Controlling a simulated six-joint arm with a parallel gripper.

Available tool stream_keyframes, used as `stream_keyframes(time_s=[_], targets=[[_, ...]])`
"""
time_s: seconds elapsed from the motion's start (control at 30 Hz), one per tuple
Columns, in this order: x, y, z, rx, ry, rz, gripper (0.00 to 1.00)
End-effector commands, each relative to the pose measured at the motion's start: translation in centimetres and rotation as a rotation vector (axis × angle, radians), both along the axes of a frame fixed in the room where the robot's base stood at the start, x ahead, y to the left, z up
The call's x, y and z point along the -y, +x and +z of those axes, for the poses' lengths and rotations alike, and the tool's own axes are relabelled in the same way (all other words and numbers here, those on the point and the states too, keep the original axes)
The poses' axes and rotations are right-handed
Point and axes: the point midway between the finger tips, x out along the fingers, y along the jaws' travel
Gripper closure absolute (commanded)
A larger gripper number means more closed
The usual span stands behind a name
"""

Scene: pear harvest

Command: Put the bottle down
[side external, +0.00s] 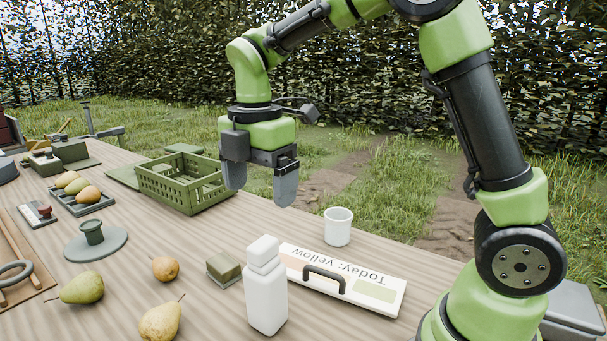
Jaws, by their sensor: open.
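The white bottle (266,296) stands upright on the wooden table near its front, with a blocky cap on top. My gripper (260,187) is open and empty. It hangs fingers down above the table, higher and farther back than the bottle and apart from it. The two grey fingers are spread wide with nothing between them.
A sign reading "Today: yellow" (378,291) lies beside the bottle, with a white cup (338,227) behind it. A green block (224,268) is left of the bottle. Several pears (82,288) lie loose at the left. A green crate (163,193) stands farther back.

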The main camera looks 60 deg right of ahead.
Motion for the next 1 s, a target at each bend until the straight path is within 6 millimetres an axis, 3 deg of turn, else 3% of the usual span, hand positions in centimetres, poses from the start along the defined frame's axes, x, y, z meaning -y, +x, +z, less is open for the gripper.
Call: stream_keyframes(time_s=[0.17, 0.4, 0.63, 0.8, 1.0], targets=[[0.2, -1.8, 2.1, 0.069, 0.036, -0.203, 0.13], [0.4, -8.9, 6.1, 0.242, 0.259, -0.947, 0.13], [0.4, -14.7, 6.3, 0.282, 0.564, -1.579, 0.13], [0.3, -16.4, 5.7, 0.26, 0.696, -1.801, 0.13], [0.3, -16.6, 5.6, 0.25, 0.721, -1.847, 0.13]])
